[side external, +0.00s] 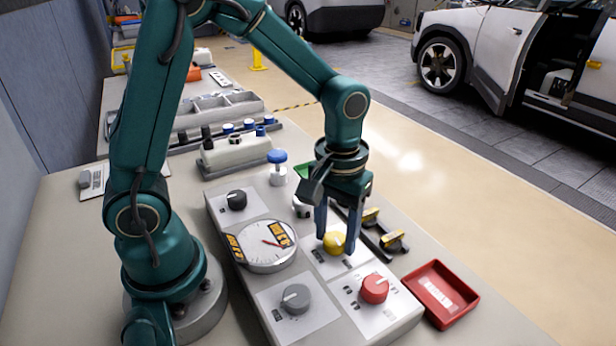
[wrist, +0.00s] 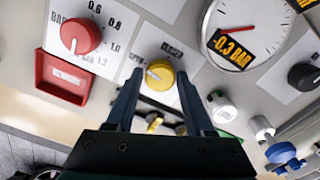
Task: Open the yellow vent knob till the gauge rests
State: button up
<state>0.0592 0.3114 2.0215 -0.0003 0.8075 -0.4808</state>
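The red knob (side external: 374,288), grey knob (side external: 295,298) and black knob (side external: 237,200) are on the same panel. A red tray (side external: 440,294) stands at its right. A blue-topped valve (side external: 277,165) and yellow-black clips (side external: 393,241) are close behind and right of my gripper.

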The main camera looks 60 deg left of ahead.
aim_at(336, 237)
jog(key=shift+o, duration=0.8)
jog(key=shift+r, duration=2.6)
jog(key=shift+w+r, duration=0.1)
jog(key=shift+r, duration=0.1)
jog(key=s+a+r+m+t, duration=0.1)
jog(key=s+r+m+t, duration=0.3)
jog(key=s, duration=0.5)
jog(key=shift+a+r+m+t, duration=0.25)
jog(key=shift+r+m+t, duration=0.15)
jog(key=shift+t, duration=0.4)
